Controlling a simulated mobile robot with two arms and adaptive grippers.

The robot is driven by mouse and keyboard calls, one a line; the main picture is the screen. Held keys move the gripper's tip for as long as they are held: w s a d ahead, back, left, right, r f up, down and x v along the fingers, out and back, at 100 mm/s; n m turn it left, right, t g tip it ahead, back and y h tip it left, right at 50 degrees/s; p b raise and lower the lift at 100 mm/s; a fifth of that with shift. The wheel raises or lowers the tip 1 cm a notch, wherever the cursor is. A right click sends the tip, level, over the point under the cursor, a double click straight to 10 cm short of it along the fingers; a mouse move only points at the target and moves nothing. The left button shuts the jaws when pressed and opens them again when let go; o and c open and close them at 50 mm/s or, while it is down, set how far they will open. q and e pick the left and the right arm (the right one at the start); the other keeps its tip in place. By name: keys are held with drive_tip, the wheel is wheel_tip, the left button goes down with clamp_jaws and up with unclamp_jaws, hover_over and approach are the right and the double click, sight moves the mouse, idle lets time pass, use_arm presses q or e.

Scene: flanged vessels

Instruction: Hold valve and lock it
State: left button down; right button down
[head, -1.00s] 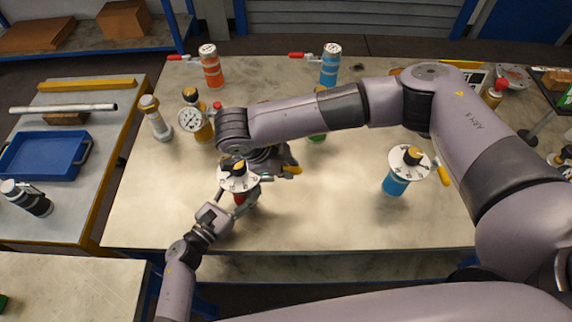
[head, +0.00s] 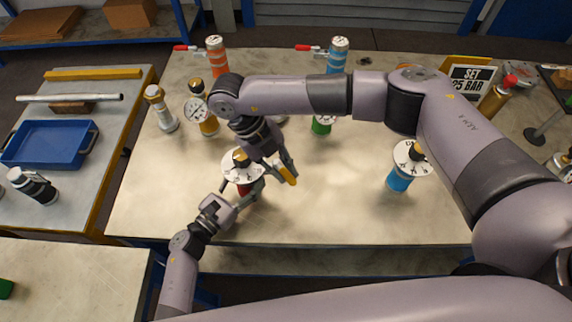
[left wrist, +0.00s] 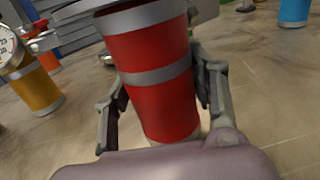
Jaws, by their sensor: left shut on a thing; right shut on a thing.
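The red vessel (head: 244,190) stands upright on the table, with a white dial flange and a black-and-yellow knob (head: 241,157) on top. My left gripper (head: 235,193) is shut around its body. In the left wrist view the red body with grey bands (left wrist: 162,95) sits between both fingers. My right gripper (head: 281,170) comes down from above, right of the dial, and is shut on the yellow lever handle (head: 289,175). The lever's joint with the vessel is partly hidden by the gripper.
A blue vessel (head: 399,180) with a similar dial stands right. Orange (head: 217,58) and blue (head: 337,60) vessels with red levers stand at the back. The table front is clear.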

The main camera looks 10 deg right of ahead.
drive_tip(key=shift+a+m+g+y, duration=0.35)
drive_tip(key=shift+m+y, duration=0.05)
drive_tip(key=shift+m, duration=0.75)
drive_tip(key=shift+a+m+g+y, duration=0.35)
drive_tip(key=shift+m+g+y, duration=0.05)
drive_tip(key=shift+m, duration=0.8)
drive_tip(key=shift+a+m+g+y, duration=0.35)
drive_tip(key=shift+m+y, duration=0.05)
drive_tip(key=shift+m, duration=0.75)
drive_tip(key=c, duration=1.5)
unclamp_jaws()
